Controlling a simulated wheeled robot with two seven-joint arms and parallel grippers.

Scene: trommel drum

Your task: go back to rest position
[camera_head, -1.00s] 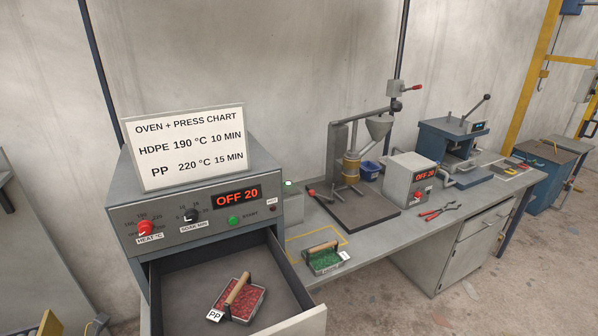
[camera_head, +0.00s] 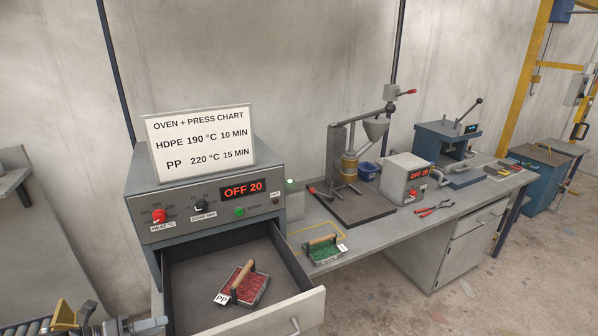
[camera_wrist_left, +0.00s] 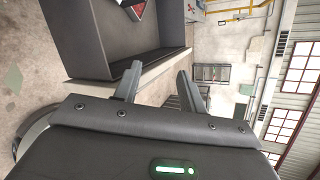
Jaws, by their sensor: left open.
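My left gripper (camera_head: 146,325) shows at the bottom left edge of the head view, beside the oven's open drawer (camera_head: 310,302). In the left wrist view its two fingers (camera_wrist_left: 159,70) are spread apart with nothing between them. The drawer's side and rim (camera_wrist_left: 160,62) show just beyond the fingers. A tray of red flakes (camera_head: 247,287) with a wooden handle and a PP label lies in the drawer, clear of the gripper. My right gripper is in neither view.
The oven (camera_head: 205,205) reads OFF 20 and carries a chart (camera_head: 200,145). A tray of green flakes (camera_head: 324,254) sits on the bench (camera_head: 400,228) beside it. Farther along are a control box (camera_head: 405,180), red-handled pliers (camera_head: 434,209) and a blue press (camera_head: 445,140).

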